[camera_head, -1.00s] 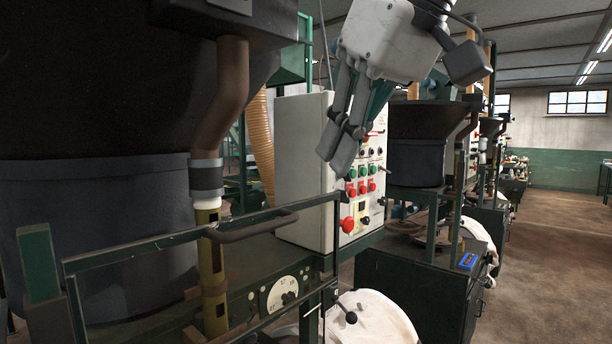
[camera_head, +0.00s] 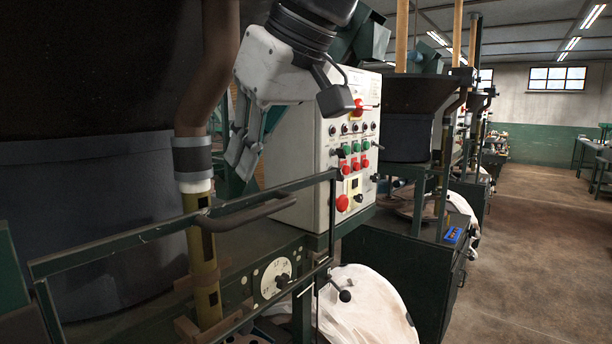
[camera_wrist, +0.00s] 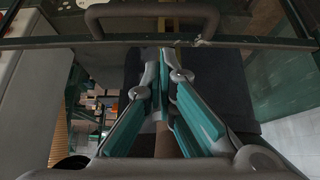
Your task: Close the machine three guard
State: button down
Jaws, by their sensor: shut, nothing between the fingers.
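A dark green guard frame (camera_head: 118,236) with a curved dark handle (camera_head: 246,210) stands in front of the nearest machine. Its upper rail slopes up to a corner post at the right. No number shows to tell which machine this is. My gripper (camera_head: 241,168) is shut and empty, pointing down, above and apart from the handle in the head view. In the wrist view my gripper (camera_wrist: 163,62) has its fingertips below the handle (camera_wrist: 150,12), which crosses the top of the picture with the guard rail (camera_wrist: 248,42). The gripper touches neither.
A white control box (camera_head: 318,185) with red and green buttons stands just right of my gripper. A brown pipe with a grey collar (camera_head: 192,155) is close at left. A white bulk bag (camera_head: 365,310) lies below. The floor (camera_head: 535,240) at right is clear.

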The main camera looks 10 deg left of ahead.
jog(key=shift+s+d+f, duration=0.15)
jog(key=shift+d+f, duration=0.05)
jog(key=shift+f, duration=0.6)
jog(key=shift+s+d+f, duration=0.1)
jog(key=shift+d+f, duration=0.1)
jog(key=shift+f, duration=0.55)
notch_tip(320, 180, down, 40)
jog(key=b, duration=2.6)
jog(key=shift+r, duration=0.15)
jog(key=shift+d, duration=0.1)
